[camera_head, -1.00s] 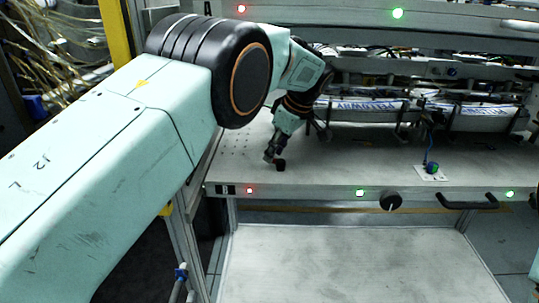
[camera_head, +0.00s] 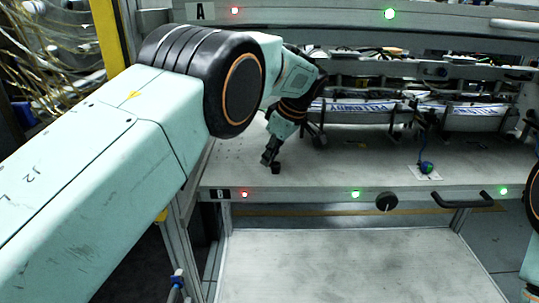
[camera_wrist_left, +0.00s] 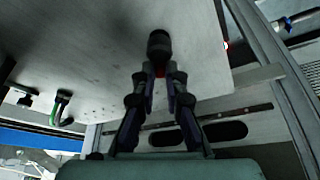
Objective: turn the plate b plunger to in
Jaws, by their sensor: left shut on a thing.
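The plate b plunger (camera_head: 276,168) is a small black knob standing on the grey plate marked B (camera_head: 330,172), near its front left part. In the left wrist view the plunger (camera_wrist_left: 159,43) shows a round black head with a red band below it. My left gripper (camera_head: 270,160) reaches down to the plunger from behind and left. In the left wrist view the fingers of my left gripper (camera_wrist_left: 160,76) are closed together on the plunger at the red band. The fingertips partly hide the plunger's lower part. My right gripper is not in view.
The plate's front edge carries a red light (camera_head: 244,194), a green light (camera_head: 355,194), a black dial (camera_head: 386,202) and a black handle (camera_head: 462,200). A blue-green knob (camera_head: 426,167) stands on the plate to the right. Wrapped rolls (camera_head: 360,111) hang behind. Plate A is above.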

